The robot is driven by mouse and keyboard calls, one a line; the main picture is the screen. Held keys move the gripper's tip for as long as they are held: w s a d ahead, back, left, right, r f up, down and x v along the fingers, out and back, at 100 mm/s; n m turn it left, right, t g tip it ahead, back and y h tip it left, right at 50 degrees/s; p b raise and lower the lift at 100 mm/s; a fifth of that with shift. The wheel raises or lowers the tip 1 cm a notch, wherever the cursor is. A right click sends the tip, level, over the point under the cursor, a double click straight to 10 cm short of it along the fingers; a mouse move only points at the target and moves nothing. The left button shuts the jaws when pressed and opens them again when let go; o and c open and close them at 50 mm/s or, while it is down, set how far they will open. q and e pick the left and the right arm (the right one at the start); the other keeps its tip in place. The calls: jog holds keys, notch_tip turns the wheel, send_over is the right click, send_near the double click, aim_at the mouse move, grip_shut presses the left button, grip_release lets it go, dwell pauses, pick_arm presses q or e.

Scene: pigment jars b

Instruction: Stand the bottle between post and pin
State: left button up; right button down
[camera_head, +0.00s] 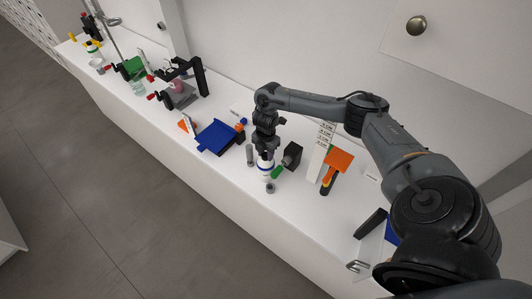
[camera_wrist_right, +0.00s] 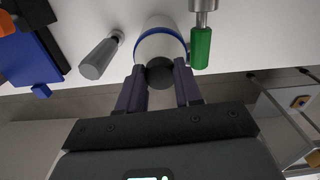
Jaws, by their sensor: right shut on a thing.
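The white bottle (camera_head: 265,168) has a blue band and a dark cap, and looks upright in the head view. My right gripper (camera_head: 264,149) is above it. In the right wrist view my right gripper (camera_wrist_right: 159,84) is shut on the bottle's dark cap, and the white body (camera_wrist_right: 160,44) shows beyond. A grey post (camera_head: 250,155) stands just left of the bottle; it also shows in the wrist view (camera_wrist_right: 100,57). A green-ended metal pin (camera_head: 277,172) is close on the right, also in the wrist view (camera_wrist_right: 201,46). I cannot tell whether the bottle touches the counter. My left gripper is out of view.
A black block (camera_head: 292,155) stands right of the pin. A small grey round piece (camera_head: 270,188) is near the counter's front edge. A blue tray (camera_head: 215,137) lies left, and an orange-topped tool (camera_head: 339,160) right. The front edge of the white counter (camera_head: 310,222) is close.

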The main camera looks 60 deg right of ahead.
jog(key=shift+f, duration=0.2)
jog(key=c, duration=0.7)
grip_release()
jog(key=shift+r, duration=0.15)
notch_tip(320, 180, up, 3)
jog(key=p, duration=0.2)
jog(key=shift+p, duration=0.35)
notch_tip(320, 180, up, 6)
jog(key=p, duration=0.5)
jog(key=shift+p, duration=0.4)
